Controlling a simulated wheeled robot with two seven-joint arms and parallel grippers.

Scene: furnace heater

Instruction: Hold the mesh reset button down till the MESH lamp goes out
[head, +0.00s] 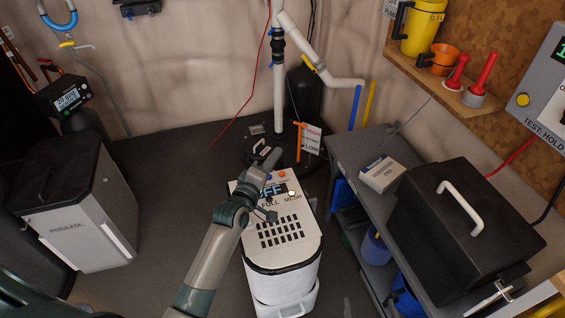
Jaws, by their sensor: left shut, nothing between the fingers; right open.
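The white heater unit (284,255) stands on the floor in the middle of the head view, with a vent grille on its top. Its panel has a display (274,190) partly covered by my arm; the letters "FF" show. The MESH label (293,199) has a small pale, bright lamp (291,193) just above it. A small orange button (281,171) shows near the panel's far edge. My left gripper (272,157) is shut and empty over the far end of the panel; I cannot tell whether it touches anything. My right gripper is out of view.
A grey bench (352,149) at the right carries a small white box (381,174) and a black case (464,222). A white-and-black cabinet (94,233) stands at the left. A pipe stand (279,95) is behind the unit. Floor is clear between cabinet and unit.

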